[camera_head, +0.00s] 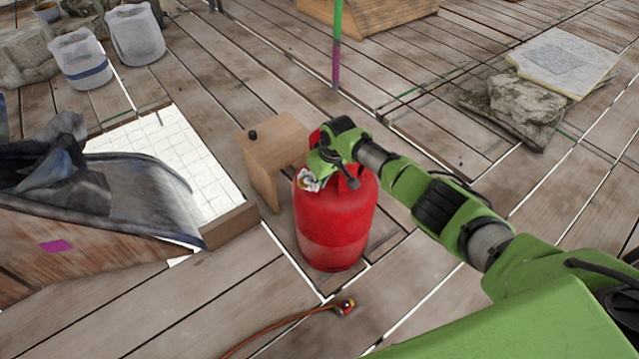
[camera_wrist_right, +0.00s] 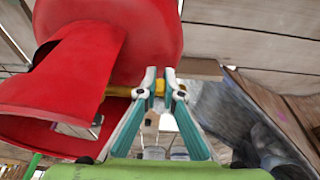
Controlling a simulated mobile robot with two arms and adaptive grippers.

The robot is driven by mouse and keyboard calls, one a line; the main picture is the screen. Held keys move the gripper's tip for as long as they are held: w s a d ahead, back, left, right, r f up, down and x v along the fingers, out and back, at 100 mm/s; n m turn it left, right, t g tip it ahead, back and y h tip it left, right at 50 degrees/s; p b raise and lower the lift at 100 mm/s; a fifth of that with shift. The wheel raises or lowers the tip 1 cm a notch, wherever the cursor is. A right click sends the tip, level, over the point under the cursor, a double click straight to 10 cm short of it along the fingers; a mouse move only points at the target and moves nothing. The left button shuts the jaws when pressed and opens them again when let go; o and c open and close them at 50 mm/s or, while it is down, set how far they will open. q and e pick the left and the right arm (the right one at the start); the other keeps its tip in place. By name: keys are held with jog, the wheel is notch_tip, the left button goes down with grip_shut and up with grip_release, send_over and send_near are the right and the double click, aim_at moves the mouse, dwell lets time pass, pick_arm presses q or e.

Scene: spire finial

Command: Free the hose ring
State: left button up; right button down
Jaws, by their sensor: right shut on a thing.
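A red gas bottle (camera_head: 330,235) stands upright on the plank deck, and its red body and collar also show in the wrist view (camera_wrist_right: 110,40). My right gripper (camera_head: 312,180) is at the bottle's top, by the collar. In the wrist view my right gripper (camera_wrist_right: 160,85) is shut on a yellow brass-like fitting (camera_wrist_right: 120,91) at the collar opening. I cannot tell whether this fitting is the ring itself. An orange hose (camera_head: 275,328) lies on the deck, ending in a red and brass connector (camera_head: 344,307) in front of the bottle. My left gripper is not in view.
A dark fabric heap (camera_head: 130,190) and a white tiled patch (camera_head: 190,150) lie left. Buckets (camera_head: 80,60) stand back left. A green and purple pole (camera_head: 336,45) rises behind. Stone slabs (camera_head: 515,105) lie right.

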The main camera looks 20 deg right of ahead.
jog(key=c, duration=2.4)
grip_release()
jog(key=shift+c, duration=0.2)
jog(key=v, duration=1.2)
jog(key=shift+s+f, duration=0.1)
jog(key=shift+f, duration=0.05)
